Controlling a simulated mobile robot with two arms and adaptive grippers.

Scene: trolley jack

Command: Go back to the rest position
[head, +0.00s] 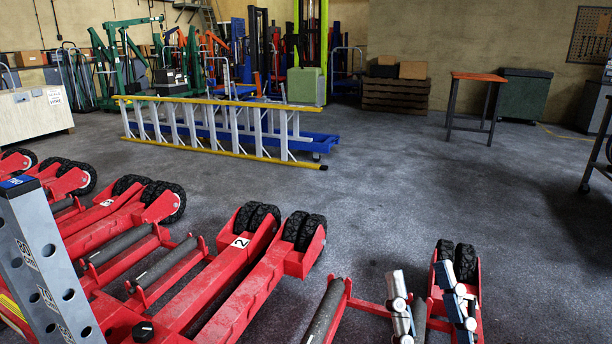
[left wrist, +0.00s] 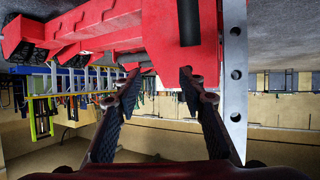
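My right gripper (head: 420,274) is at the lower right of the head view. Its two fingers stand apart with nothing seen between them, in front of red trolley jack parts. My left gripper (left wrist: 158,76) shows in the left wrist view, which is upside down. Its dark fingers are apart and empty; I cannot tell whether they touch the red frame beyond. The left gripper is not seen in the head view. Several red trolley jacks (head: 221,287) with paired black wheels and grey rollers fill the lower left. One bears a label "2".
A grey perforated upright (head: 47,262) is close at the left. A yellow-railed ladder (head: 225,125) lies on its side beyond the jacks. A red-topped table (head: 480,77) and wooden pallets (head: 394,96) stand farther back. The floor (head: 440,180) at centre right is clear.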

